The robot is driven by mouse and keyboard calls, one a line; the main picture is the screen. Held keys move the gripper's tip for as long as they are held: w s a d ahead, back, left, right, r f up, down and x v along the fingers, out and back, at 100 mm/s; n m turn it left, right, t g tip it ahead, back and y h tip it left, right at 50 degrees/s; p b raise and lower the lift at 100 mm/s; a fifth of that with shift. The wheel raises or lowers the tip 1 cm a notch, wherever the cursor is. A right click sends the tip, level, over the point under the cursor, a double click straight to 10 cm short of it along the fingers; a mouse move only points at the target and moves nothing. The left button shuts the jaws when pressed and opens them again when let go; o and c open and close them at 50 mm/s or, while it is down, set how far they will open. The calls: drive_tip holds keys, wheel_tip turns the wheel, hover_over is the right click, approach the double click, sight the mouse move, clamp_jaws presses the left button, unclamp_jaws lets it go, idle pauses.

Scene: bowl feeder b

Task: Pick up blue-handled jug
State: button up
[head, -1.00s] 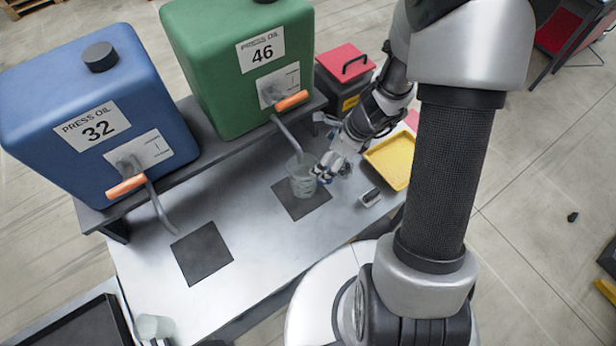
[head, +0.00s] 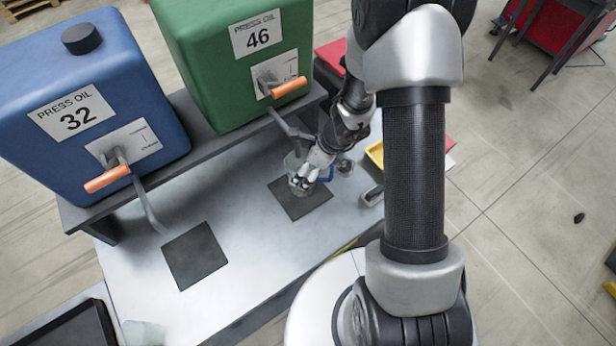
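The clear jug (head: 291,162) stands on the dark square pad (head: 305,206) under the spout of the green tank. A bit of its blue handle (head: 327,174) shows to the right of my gripper. My gripper (head: 299,187) is at the jug, in front of it in the head view, and hides most of its body. I cannot tell whether the fingers touch the jug or how far apart they are.
The green tank (head: 205,75) and blue tank (head: 85,160), with orange-handled taps, stand on a raised shelf behind. A second dark pad (head: 195,255) is bare. A yellow tray (head: 376,152) lies right. Another clear vessel (head: 145,333) stands at lower left.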

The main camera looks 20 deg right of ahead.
drive_tip(key=shift+c, duration=0.2)
drive_tip(key=c, duration=1.6)
drive_tip(key=shift+r, duration=0.1)
drive_tip(key=shift+r, duration=0.1)
